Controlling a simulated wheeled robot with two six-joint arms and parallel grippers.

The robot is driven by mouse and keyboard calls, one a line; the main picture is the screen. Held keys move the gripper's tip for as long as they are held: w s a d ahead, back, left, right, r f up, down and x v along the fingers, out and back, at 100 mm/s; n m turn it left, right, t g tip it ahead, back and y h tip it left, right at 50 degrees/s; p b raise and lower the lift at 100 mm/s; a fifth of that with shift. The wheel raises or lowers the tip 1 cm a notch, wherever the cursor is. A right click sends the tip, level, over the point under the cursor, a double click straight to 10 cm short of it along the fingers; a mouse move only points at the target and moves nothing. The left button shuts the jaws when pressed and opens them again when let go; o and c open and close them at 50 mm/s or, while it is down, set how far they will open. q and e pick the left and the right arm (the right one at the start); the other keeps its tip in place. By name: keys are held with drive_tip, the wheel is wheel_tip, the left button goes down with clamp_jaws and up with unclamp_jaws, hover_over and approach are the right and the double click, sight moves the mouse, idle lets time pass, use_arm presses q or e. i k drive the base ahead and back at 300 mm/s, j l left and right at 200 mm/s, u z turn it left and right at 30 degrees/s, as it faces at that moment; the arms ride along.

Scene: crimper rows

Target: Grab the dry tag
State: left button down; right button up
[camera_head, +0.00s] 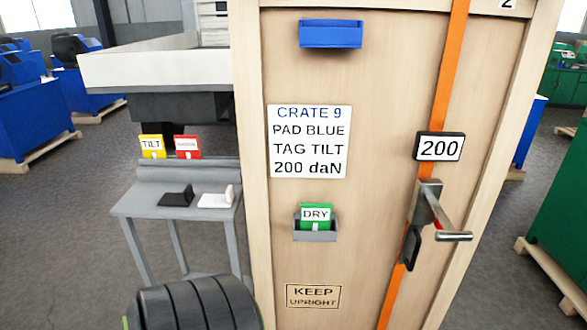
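The green dry tag (315,216), marked "DRY", stands upright in a small grey holder (316,236) on the front of the wooden crate (385,90). Its lower edge is hidden by the holder's front wall. A white label (308,141) above it reads "CRATE 9, PAD BLUE, TAG TILT, 200 daN". Neither of my grippers is in view, and nothing touches the tag.
A yellow "TILT" tag (152,147) and a red tag (187,147) stand behind a grey side table (150,205) holding a black piece (177,196) and a white piece (217,199). An orange strap (447,75) with a metal ratchet handle (432,207) runs down the crate. A blue holder (331,34) sits above.

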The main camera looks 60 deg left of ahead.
sight(314, 216)
drive_tip(key=u, duration=1.85)
